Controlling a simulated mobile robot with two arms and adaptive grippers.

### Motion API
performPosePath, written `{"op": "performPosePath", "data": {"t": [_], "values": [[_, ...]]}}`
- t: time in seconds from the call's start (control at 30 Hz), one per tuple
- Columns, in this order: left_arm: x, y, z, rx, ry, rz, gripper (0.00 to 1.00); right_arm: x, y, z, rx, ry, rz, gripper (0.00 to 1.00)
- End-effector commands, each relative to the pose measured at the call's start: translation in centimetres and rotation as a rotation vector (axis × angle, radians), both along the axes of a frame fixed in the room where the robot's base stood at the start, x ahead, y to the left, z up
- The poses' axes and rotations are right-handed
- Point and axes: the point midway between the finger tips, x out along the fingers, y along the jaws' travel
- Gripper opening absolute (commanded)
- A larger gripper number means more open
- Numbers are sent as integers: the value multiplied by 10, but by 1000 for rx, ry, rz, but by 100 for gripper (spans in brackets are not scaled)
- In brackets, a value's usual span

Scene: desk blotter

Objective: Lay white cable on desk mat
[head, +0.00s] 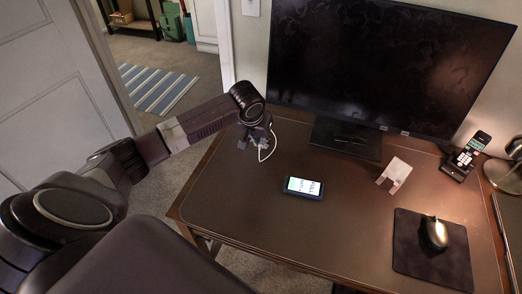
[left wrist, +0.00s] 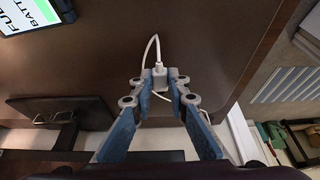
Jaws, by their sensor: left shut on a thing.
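The white cable (head: 268,150) hangs in a small loop from my left gripper (head: 260,137), above the far left part of the desk. In the left wrist view the blue-fingered left gripper (left wrist: 159,84) is shut on the cable's white plug end (left wrist: 158,71). The thin cable (left wrist: 156,39) curves up from the plug and back behind the fingers. I cannot tell whether it touches the surface below. The large brown desk mat (head: 330,235) covers most of the desk top. My right gripper is not in view.
A phone (head: 303,187) lies on the mat right of the cable. A monitor (head: 385,65), a paper card (head: 394,174), a cordless phone (head: 466,155) and a mouse (head: 435,232) on a dark pad (head: 415,255) stand farther right. The front middle is clear.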

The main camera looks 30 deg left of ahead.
Motion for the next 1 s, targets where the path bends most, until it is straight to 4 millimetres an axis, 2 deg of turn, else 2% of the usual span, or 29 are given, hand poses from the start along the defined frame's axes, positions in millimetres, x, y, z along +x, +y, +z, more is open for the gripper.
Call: {"op": "performPosePath", "data": {"t": [0.4, 0.8, 0.83, 1.0], "values": [[-1, 0, -48, 0, 1, 0, 0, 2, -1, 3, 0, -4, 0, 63], [0, 0, -53, 0, 0, 0, 0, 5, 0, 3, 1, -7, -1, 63], [0, 0, -53, 0, 0, 0, 16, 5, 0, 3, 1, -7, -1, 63], [0, 0, -52, 0, 0, 0, 32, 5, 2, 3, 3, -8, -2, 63]]}}
